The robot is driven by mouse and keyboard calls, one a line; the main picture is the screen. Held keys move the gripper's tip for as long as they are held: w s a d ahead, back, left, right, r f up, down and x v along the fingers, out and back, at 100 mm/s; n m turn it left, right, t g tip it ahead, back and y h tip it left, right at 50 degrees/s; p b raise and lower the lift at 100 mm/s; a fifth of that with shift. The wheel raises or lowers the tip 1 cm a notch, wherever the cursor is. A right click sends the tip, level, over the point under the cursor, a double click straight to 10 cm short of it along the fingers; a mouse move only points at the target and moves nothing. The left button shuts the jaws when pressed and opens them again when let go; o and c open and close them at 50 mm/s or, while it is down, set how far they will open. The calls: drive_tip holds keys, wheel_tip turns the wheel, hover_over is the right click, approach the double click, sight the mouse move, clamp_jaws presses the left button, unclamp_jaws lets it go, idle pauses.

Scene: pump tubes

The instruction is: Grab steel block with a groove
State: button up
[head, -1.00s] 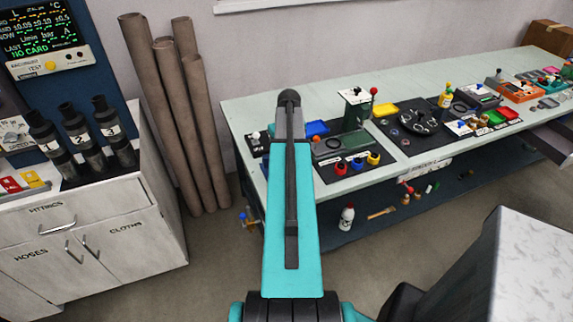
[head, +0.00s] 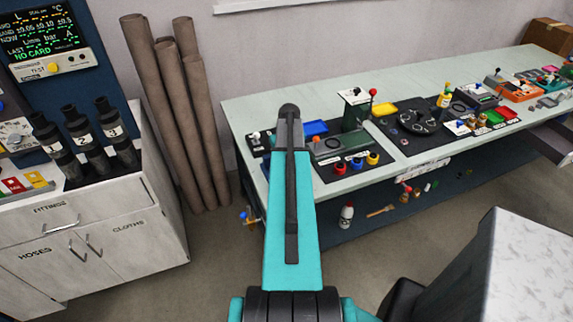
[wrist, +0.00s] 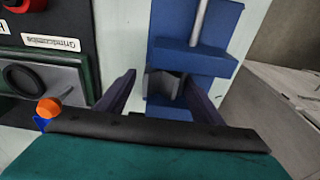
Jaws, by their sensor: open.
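In the wrist view, a small grey metal block (wrist: 162,84) sits in a blue fixture (wrist: 192,62) on the bench. It looks like the steel block, but its groove cannot be made out. My gripper (wrist: 160,77) is open, with one dark finger on each side of the block. The fingertips lie close to the fixture; whether they touch the block cannot be told. The block's lower part is hidden by the front of the fixture and my wrist. In the head view, my arm hides the gripper and the block.
A green-framed device (wrist: 40,80) with a black ring and an orange knob (wrist: 49,107) stands left of the gripper. A metal rod (wrist: 200,22) rises above the fixture. The long bench (head: 250,105) holds several devices and trays. A white-topped counter (head: 530,265) stands at lower right.

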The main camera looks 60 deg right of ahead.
clamp_jaws()
idle(0.4)
drive_tip(key=shift+r+b, duration=0.2)
drive_tip(key=shift+b, duration=0.15)
drive_tip(key=shift+s+a+r, duration=0.1)
drive_tip(key=shift+s+r, duration=0.05)
drive_tip(key=shift+r+b, duration=0.5)
drive_tip(key=shift+r, duration=0.3)
wheel_tip(320, 180, up, 4)
drive_tip(key=shift+r+b, duration=0.25)
drive_tip(key=shift+b, duration=0.55)
drive_tip(key=s+a+b, duration=0.5)
drive_tip(key=s+a, duration=0.3)
drive_tip(key=s, duration=0.3)
drive_tip(key=shift+s+a+b, duration=0.15)
drive_tip(key=shift+s+b, duration=0.1)
drive_tip(key=shift+b, duration=0.1)
drive_tip(key=b, duration=0.4)
drive_tip(key=shift+s+a, duration=0.2)
drive_tip(key=shift+s, duration=0.15)
